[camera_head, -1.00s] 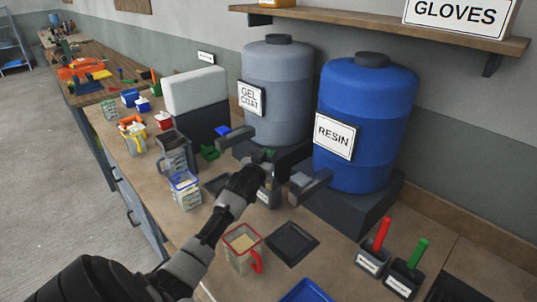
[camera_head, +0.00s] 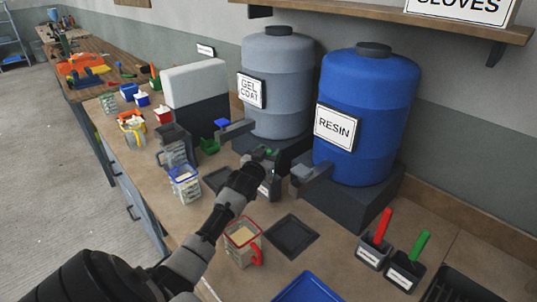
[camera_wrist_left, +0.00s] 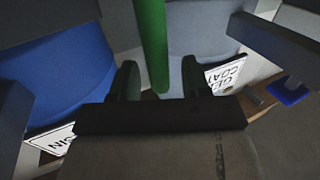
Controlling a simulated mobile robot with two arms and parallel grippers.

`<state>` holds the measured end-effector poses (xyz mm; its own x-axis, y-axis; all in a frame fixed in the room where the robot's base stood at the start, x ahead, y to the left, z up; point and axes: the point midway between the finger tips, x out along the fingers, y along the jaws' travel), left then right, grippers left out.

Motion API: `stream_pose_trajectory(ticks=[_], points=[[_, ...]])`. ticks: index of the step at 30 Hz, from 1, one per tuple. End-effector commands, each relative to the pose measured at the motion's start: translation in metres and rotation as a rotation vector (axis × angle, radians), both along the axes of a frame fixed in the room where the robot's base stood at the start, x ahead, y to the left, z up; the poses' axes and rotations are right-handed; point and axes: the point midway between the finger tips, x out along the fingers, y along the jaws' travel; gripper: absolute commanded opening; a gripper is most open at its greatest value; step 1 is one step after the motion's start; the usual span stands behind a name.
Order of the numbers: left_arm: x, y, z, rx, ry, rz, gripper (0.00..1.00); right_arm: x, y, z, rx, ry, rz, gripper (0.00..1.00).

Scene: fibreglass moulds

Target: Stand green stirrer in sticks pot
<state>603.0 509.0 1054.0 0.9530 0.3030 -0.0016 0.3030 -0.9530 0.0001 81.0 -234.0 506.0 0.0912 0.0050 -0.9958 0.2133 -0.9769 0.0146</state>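A green stirrer (camera_wrist_left: 152,45) runs upright between the two fingers of my left gripper (camera_wrist_left: 161,82) in the left wrist view. A gap shows on each side of it, so the fingers look open around it. In the head view my left gripper (camera_head: 254,168) is between the two drum taps, with a small bit of green (camera_head: 268,153) just past it. A dark pot with a white label (camera_head: 266,188) stands directly behind the gripper, partly hidden; its label is too small to read. Whether the stirrer's lower end is inside this pot is hidden. My right gripper is out of view.
The grey gel coat drum (camera_head: 278,80) and blue resin drum (camera_head: 366,115) stand behind, their taps close to my gripper. A red-rimmed jug (camera_head: 242,243) stands in front, beside a dark square pad (camera_head: 291,236). Two pots holding red (camera_head: 382,227) and green (camera_head: 420,245) handles stand right.

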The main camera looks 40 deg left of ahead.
Motion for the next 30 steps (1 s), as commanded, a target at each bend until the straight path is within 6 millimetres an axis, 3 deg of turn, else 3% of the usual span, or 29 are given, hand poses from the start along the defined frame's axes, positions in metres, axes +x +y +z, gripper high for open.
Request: stream_pose_trajectory(ticks=[8,22,30], points=[[-0.005,-0.002,-0.001,0.000,0.001,-0.001,0.47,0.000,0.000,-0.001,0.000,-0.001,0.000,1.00],[-0.083,-0.027,-0.002,0.001,0.001,0.000,0.47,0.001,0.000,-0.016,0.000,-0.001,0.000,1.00],[-0.103,-0.033,0.000,0.000,0.000,0.000,0.47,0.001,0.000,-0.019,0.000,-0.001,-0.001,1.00]])
